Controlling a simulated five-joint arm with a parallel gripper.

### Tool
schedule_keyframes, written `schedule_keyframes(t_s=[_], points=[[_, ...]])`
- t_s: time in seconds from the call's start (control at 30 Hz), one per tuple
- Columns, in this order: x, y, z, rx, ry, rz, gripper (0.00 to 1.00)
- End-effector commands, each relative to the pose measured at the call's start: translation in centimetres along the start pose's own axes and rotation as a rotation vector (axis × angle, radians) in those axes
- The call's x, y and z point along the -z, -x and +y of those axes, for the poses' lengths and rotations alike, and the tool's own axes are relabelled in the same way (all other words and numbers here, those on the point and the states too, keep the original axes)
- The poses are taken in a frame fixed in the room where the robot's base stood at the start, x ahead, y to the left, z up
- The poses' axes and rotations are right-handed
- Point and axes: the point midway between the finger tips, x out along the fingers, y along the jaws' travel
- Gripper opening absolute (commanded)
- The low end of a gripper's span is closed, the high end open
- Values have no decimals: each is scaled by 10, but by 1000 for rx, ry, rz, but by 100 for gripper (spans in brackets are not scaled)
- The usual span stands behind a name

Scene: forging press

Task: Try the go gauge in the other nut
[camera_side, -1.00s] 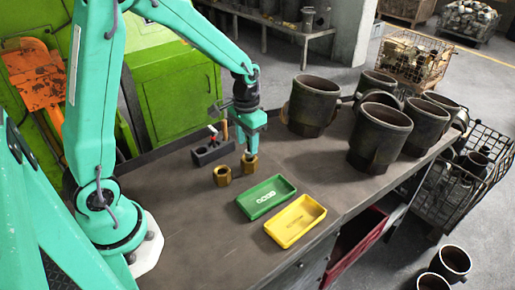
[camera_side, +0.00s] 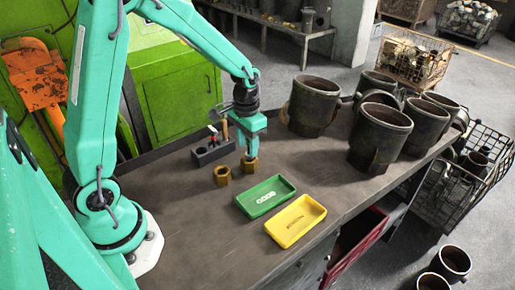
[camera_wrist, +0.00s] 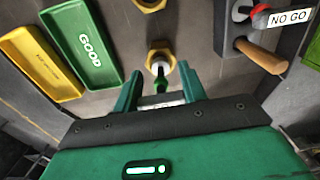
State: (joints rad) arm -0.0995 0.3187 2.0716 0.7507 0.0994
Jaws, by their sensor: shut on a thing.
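My gripper (camera_side: 250,148) is shut on the go gauge, just above the right-hand brass nut (camera_side: 251,165). The other brass nut (camera_side: 222,176) stands apart on the bench to the left in the side view, and shows at the top edge of the wrist view (camera_wrist: 150,4).
A dark block (camera_side: 205,153) behind the nuts holds the NO GO gauge (camera_wrist: 260,18) and a wooden-handled tool (camera_wrist: 262,56). A green GOOD tray (camera_side: 266,196) and a yellow tray (camera_side: 296,221) lie in front. Large dark metal cylinders (camera_side: 380,132) stand to the right.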

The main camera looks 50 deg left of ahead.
Motion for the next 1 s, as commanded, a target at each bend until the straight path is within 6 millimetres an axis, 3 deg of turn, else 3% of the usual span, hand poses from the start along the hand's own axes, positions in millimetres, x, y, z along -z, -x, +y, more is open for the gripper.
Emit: schedule_keyframes(t_s=[1.0], points=[[0, -6, 0, 0, 0, -1, 15]])
